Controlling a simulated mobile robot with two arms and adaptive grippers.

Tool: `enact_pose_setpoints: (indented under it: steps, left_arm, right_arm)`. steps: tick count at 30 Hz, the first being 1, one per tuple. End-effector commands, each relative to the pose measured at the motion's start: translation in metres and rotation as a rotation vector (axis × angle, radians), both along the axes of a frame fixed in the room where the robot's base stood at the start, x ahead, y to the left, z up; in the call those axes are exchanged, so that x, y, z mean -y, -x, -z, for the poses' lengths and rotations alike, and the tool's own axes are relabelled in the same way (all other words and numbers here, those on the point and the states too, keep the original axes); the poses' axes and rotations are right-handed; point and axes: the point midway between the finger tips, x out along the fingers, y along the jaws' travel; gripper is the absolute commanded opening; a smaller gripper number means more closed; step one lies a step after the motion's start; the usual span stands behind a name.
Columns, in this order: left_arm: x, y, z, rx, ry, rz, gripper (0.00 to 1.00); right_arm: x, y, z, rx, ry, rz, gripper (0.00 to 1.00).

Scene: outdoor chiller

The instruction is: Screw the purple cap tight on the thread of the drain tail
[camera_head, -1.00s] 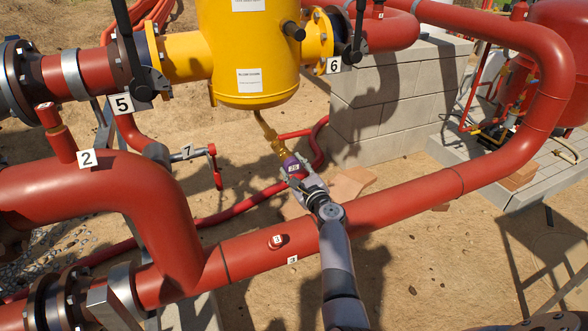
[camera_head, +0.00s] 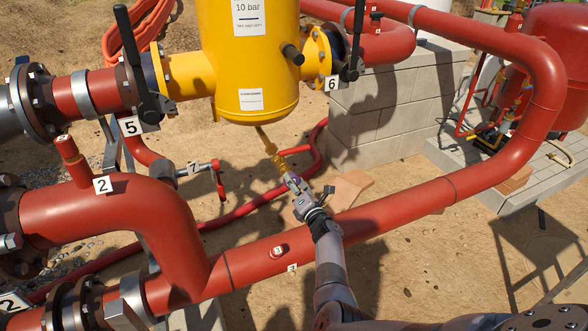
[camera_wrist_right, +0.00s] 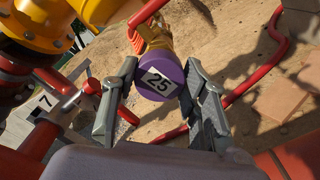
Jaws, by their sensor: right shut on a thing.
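The purple cap (camera_wrist_right: 158,80), marked 25, sits between the two fingers of my right gripper (camera_wrist_right: 161,88) in the wrist view. The fingers press on its left and right sides. The brass drain tail (camera_wrist_right: 157,41) is directly behind the cap, and the cap covers its end, so I cannot see the thread or any gap. In the head view the drain tail (camera_head: 273,154) slants down from under the yellow vessel (camera_head: 251,62) to my right gripper (camera_head: 290,177). Only a little purple of the cap shows there. My left gripper is not in view.
A thick red pipe (camera_head: 400,213) runs below my right arm. A small valve (camera_head: 195,168) marked 7 and a thin red pipe (camera_head: 250,206) lie left of the drain tail. A block wall (camera_head: 385,115) stands behind on the right. Sandy ground is open beneath.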

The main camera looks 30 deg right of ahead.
Motion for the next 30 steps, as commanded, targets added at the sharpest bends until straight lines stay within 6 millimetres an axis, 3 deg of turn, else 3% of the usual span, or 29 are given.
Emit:
enact_pose_setpoints:
  steps: [1,3,9,11,12,22,30]
  left_arm:
    - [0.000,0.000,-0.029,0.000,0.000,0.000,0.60]
    - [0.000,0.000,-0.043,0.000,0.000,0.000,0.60]
    - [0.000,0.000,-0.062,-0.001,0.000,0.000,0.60]
    - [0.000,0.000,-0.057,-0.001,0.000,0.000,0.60]
    - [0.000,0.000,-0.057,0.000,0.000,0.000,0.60]
    - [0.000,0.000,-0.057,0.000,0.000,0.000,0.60]
    - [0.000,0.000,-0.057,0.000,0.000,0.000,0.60]
  right_arm:
    - [-0.001,-0.002,-0.016,0.013,-0.222,-0.004,0.00]
    - [0.000,-0.002,-0.014,0.032,-0.538,-0.003,0.00]
    - [0.001,-0.003,-0.004,0.082,-1.306,-0.004,0.00]
    - [0.001,-0.003,-0.001,0.082,-1.278,-0.007,0.00]
    - [0.001,-0.003,-0.001,0.082,-1.276,-0.006,0.41]
    - [0.001,-0.002,0.001,0.077,-1.270,-0.003,0.63]
    - [0.001,-0.002,0.002,0.074,-1.269,-0.002,0.66]
